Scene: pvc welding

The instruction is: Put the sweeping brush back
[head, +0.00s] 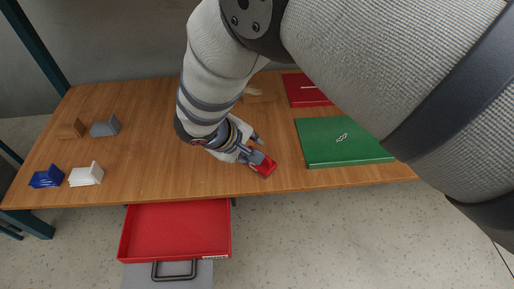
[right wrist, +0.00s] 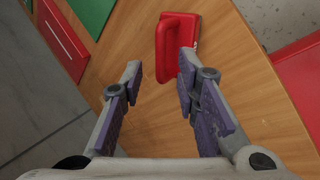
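A red brush-like piece with a handle (head: 263,164) lies on the wooden table near its front edge. In the right wrist view it shows as a red body with a raised handle (right wrist: 178,40); I cannot make out bristles. My right gripper (head: 256,150) is just above it in the head view. In the right wrist view the right gripper (right wrist: 160,72) is open, its two fingers apart. The red piece is ahead of the fingertips, and the right finger overlaps its near end. Nothing is clearly held. My left gripper is not in view.
An open red drawer (head: 175,228) is below the table's front edge. A green mat (head: 330,150) and a red panel (head: 300,88) lie right. The table's left middle is clear.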

